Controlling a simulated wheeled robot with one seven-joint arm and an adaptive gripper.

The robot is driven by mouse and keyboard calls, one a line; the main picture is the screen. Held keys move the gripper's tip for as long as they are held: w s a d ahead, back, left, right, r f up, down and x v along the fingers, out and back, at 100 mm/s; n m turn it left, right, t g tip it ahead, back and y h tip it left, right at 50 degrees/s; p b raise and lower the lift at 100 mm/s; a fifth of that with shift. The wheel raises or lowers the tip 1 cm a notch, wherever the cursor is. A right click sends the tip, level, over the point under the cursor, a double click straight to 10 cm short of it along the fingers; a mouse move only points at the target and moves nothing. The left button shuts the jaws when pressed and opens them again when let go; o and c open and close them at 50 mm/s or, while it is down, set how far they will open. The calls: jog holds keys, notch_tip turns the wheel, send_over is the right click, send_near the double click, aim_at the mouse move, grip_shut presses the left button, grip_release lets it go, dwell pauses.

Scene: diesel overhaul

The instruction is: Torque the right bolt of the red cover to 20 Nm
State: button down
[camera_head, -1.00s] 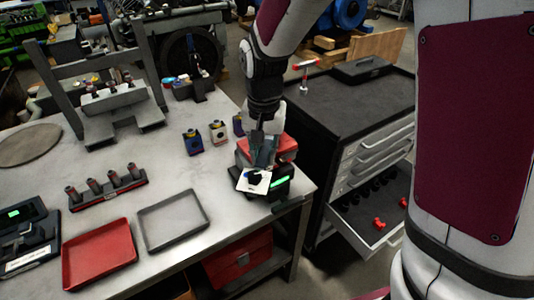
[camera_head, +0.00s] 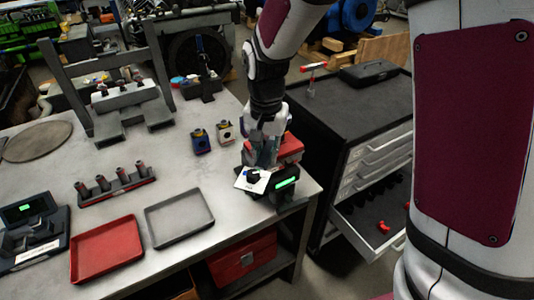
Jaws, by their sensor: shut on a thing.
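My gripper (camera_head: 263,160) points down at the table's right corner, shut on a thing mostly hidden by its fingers. Directly below and in front of it are a tilted white card (camera_head: 242,182) with a dark round part on it, and a dark device with a green display (camera_head: 286,183). I cannot tell which of these the gripper touches. A red box-like thing (camera_head: 291,147) stands right behind the gripper and is partly covered by it. I cannot tell whether it is the red cover; no bolt on it can be made out.
A black tool cabinet (camera_head: 350,115) with an open drawer stands right.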

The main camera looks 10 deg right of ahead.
jog(key=shift+w+a, duration=0.15)
jog(key=shift+a, duration=0.15)
jog(key=shift+w+a+m, duration=0.2)
jog(key=shift+a+m, duration=0.05)
jog(key=shift+m, duration=0.05)
jog(key=shift+r, duration=0.1)
jog(key=shift+w+a+m+p, duration=0.25)
jog(key=shift+a+m+p, duration=0.05)
jog(key=shift+a+p, duration=0.05)
jog(key=shift+a, duration=0.1)
jog(key=shift+w+a+m, duration=0.25)
jog(key=shift+m, duration=0.05)
jog(key=shift+w+a, duration=0.1)
dwell(0.5)
jog(key=shift+w+a+m, duration=0.2)
jog(key=shift+a+m, duration=0.05)
jog(key=shift+m, duration=0.05)
